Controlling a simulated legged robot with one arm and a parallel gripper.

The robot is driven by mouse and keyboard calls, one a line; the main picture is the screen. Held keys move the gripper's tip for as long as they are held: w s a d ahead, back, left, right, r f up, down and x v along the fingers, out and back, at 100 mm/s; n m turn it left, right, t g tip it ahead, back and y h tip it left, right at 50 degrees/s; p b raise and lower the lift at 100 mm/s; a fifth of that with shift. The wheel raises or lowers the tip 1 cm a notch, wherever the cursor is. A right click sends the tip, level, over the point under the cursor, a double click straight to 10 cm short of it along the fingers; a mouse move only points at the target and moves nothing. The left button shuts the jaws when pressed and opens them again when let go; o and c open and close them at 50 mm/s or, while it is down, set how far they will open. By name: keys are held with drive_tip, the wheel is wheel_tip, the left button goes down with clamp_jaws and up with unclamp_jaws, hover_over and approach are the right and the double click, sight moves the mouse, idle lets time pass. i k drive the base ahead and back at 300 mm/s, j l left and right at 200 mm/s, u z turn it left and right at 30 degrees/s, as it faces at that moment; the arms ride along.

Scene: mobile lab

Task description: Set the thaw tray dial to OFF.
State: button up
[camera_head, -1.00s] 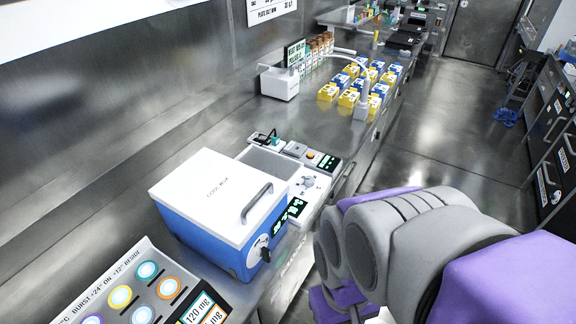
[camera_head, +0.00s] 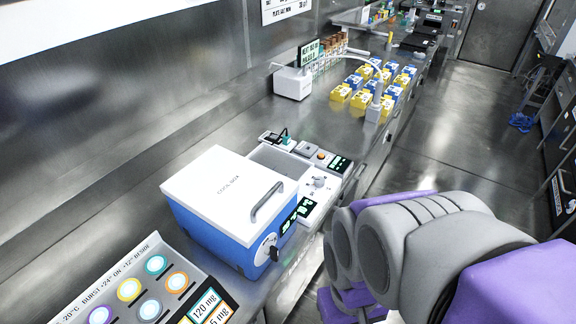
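A grey unit with an open metal basin (camera_head: 281,160) stands on the steel counter just behind the cool box. A pale round dial (camera_head: 319,182) sits on its white front panel, with small dark green-lit displays beside it. This looks like the thaw tray, but its label and the dial's setting are too small to read. My arm, grey and purple, fills the lower right, to the right of the counter's front edge and apart from the dial. My gripper's fingers do not show.
The blue and white cool box (camera_head: 222,192) with a dark front knob stands nearer me. A panel of coloured round buttons (camera_head: 151,290) is at lower left. Yellow and blue boxes (camera_head: 372,84) and a white device (camera_head: 292,83) stand farther along.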

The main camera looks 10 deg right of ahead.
sight(319, 181)
drive_tip(key=i+l+u, duration=0.1)
drive_tip(key=l, duration=0.3)
drive_tip(key=i+l+u, duration=0.1)
drive_tip(key=l, duration=0.3)
drive_tip(key=i+l+u, duration=0.1)
drive_tip(key=l, duration=0.35)
drive_tip(key=i, duration=0.1)
